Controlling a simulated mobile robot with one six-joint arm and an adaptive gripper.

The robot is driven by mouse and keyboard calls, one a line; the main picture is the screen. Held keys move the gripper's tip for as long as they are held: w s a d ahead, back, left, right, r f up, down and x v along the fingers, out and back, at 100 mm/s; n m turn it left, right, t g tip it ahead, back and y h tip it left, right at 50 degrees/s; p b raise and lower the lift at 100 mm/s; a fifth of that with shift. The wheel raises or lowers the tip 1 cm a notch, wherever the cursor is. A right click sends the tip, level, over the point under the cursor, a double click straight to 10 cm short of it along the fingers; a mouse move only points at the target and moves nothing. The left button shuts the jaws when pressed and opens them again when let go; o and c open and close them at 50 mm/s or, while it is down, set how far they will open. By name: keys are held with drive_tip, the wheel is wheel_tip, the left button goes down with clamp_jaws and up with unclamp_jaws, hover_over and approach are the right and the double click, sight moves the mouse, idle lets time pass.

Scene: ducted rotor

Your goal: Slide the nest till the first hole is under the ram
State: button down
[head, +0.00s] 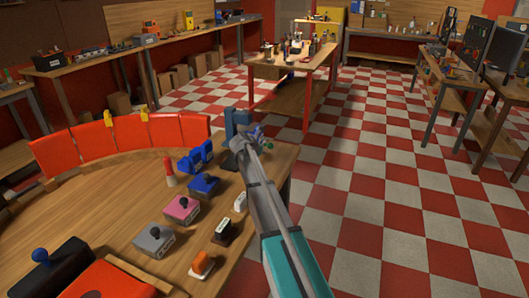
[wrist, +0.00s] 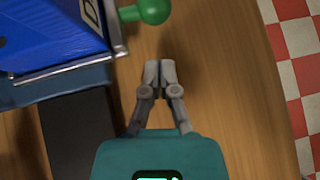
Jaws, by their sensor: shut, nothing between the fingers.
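A blue upright machine (head: 237,123) stands at the far right end of the wooden bench in the head view. In the wrist view, a big blue body (wrist: 50,35) with a letter on a white label fills the upper left. A green ball knob (wrist: 153,10) sits at its right, at the top edge. My gripper (wrist: 160,68) is shut and empty, its fingertips below the knob and apart from it in the picture. In the head view my arm reaches to the machine's foot and hides part of it. I cannot make out the nest, its holes or the ram.
A dark flat plate (wrist: 80,135) lies left of my gripper. Bare wood lies to the right, up to the bench edge. In the head view a blue device (head: 202,155) and a pink control box (head: 181,208) stand left of my arm.

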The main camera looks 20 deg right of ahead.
drive_tip(key=shift+s+a+f, duration=0.3)
drive_tip(key=shift+s+a, duration=0.45)
drive_tip(key=shift+a, duration=0.2)
drive_tip(key=p+v, duration=0.5)
drive_tip(key=v, duration=0.2)
drive_tip(key=shift+a+r, duration=0.1)
drive_tip(key=shift+r, duration=0.4)
drive_tip(key=shift+p+v, duration=0.55)
drive_tip(key=shift+v, duration=0.55)
drive_tip(key=shift+f, duration=0.1)
drive_tip(key=shift+s, duration=0.15)
